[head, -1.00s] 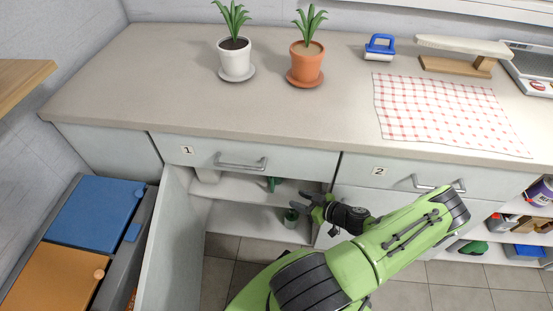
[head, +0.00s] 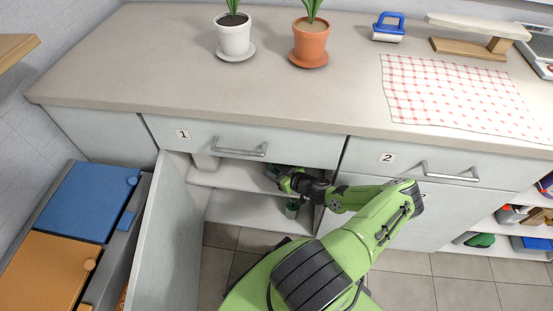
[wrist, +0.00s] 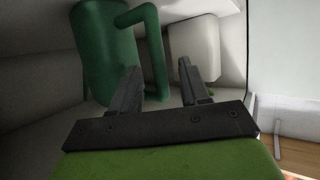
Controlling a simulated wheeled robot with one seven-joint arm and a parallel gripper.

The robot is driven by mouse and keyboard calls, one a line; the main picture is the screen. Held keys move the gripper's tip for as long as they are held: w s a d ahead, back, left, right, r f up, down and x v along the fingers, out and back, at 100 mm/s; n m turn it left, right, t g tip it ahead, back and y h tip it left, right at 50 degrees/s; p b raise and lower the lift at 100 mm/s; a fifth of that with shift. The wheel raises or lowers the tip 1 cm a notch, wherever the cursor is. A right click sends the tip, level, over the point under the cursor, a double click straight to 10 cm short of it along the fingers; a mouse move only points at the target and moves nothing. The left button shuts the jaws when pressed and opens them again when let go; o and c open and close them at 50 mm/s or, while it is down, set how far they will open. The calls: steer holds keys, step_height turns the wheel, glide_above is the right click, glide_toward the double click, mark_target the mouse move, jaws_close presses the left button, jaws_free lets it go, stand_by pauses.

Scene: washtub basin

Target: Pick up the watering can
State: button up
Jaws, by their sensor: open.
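The green watering can (wrist: 103,50) stands on the upper cupboard shelf in the wrist view, a dark green cylinder with a loop handle (wrist: 156,50). The handle's upright bar lies ahead of and between my open fingers; I cannot tell how deep it sits between them. My gripper (wrist: 158,68) holds nothing. In the head view my gripper (head: 273,173) reaches into the cupboard below drawer 1, and the can there is hidden by the drawer front and my gripper.
A pale container (wrist: 196,48) stands beside the can. The cupboard door (head: 165,235) is swung open at the left. Drawer 1 (head: 235,140) overhangs the upper shelf. Potted plants stand on the counter (head: 160,70).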

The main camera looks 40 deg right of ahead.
steer(key=shift+w+f, duration=0.25)
steer(key=shift+w, duration=0.35)
steer(key=c, duration=0.8)
steer(key=shift+r, duration=0.1)
jaws_close()
steer(key=shift+r, duration=0.1)
